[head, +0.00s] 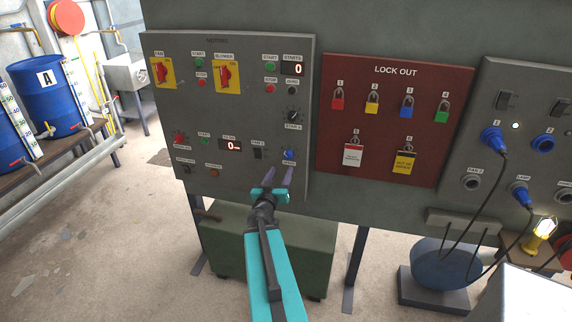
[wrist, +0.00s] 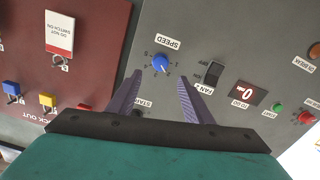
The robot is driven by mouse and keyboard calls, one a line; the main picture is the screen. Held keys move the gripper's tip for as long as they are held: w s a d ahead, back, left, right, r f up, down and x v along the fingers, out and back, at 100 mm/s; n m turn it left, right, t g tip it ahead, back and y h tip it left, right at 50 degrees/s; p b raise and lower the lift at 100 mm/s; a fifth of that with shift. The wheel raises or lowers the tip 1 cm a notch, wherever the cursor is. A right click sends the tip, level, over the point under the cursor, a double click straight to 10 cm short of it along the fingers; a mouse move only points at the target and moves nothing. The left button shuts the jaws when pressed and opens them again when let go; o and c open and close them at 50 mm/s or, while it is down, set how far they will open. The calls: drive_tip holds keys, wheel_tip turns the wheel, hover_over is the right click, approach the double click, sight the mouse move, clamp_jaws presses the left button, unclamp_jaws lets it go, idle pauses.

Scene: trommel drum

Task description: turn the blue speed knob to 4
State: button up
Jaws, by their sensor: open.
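The blue speed knob (head: 289,155) sits at the lower right of the grey control panel (head: 230,185), above its SPEED label. In the wrist view the picture is turned over, and the knob (wrist: 160,63) shows with a white pointer and a ring of small numbers; I cannot read which number it points to. My gripper (head: 279,175) is open and empty, just below and in front of the knob. In the wrist view its two purple fingers (wrist: 155,90) stand apart, with the knob beyond their tips and between them, not touched.
The FAN 2 switch (wrist: 214,72) and a red-digit display (wrist: 249,93) lie beside the knob. A black selector knob (head: 293,116) is above it. A dark red lock-out board (head: 395,165) with padlocks adjoins on the right. A green cabinet (head: 315,235) stands below the panel.

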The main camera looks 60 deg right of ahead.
sight(288, 157)
drive_tip(key=shift+x, duration=4.75)
drive_tip(key=shift+w, duration=0.1)
